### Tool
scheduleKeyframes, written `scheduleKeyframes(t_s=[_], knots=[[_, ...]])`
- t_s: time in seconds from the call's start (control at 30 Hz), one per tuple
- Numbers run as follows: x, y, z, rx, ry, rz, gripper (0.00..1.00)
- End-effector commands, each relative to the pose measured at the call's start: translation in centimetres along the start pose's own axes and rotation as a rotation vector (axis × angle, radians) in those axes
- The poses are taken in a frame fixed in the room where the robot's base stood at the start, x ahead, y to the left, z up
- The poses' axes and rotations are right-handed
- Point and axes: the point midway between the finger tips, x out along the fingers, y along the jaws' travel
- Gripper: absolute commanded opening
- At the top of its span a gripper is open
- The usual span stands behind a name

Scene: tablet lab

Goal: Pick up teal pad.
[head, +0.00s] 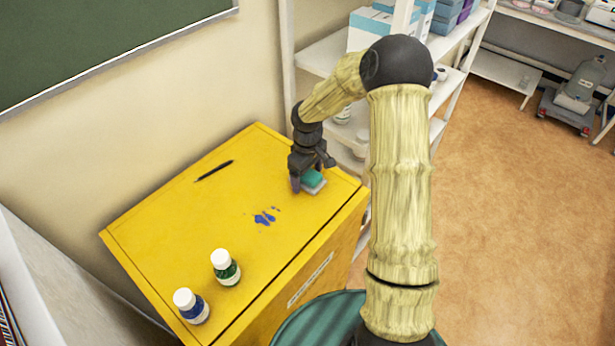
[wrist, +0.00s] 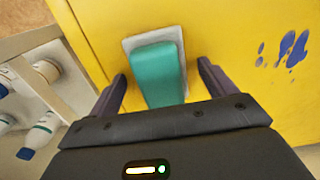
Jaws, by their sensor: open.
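The teal pad (head: 313,178) sits on a pale grey base on top of the yellow cabinet (head: 190,220), near its right end. In the wrist view the teal pad (wrist: 158,73) lies between the two fingers of my gripper (wrist: 160,85). The gripper is open, with one finger on each side of the pad and gaps still visible. In the head view my gripper (head: 309,182) is right over the pad and hides part of it. The pale grey base (wrist: 128,44) shows around the pad's far edge.
Blue spots (head: 265,217) mark the cabinet top left of the pad. A black pen or marker (head: 214,171) lies farther back. A green-labelled bottle (head: 226,268) and a blue-labelled bottle (head: 191,306) stand at the front left. White shelves (head: 330,60) stand close behind my gripper.

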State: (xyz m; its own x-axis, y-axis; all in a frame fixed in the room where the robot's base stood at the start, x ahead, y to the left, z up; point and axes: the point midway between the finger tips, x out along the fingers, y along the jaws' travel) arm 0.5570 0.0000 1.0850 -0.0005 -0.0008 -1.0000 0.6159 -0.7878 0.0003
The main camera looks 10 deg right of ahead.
Motion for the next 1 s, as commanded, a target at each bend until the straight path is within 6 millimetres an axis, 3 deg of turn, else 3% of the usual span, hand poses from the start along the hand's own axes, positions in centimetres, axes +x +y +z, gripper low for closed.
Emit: scheduleKeyframes(t_s=[0.2, 0.47, 0.77, 1.0], knots=[[0.0, 0.0, 0.0, 0.0, 0.0, 0.0, 0.84], [-0.1, 0.0, 0.0, 0.0, 0.0, 0.0, 0.35], [-0.3, 0.1, 0.0, 0.0, 0.001, 0.001, 0.35], [-3.0, 0.1, -0.1, 0.002, 0.005, 0.004, 0.35]])
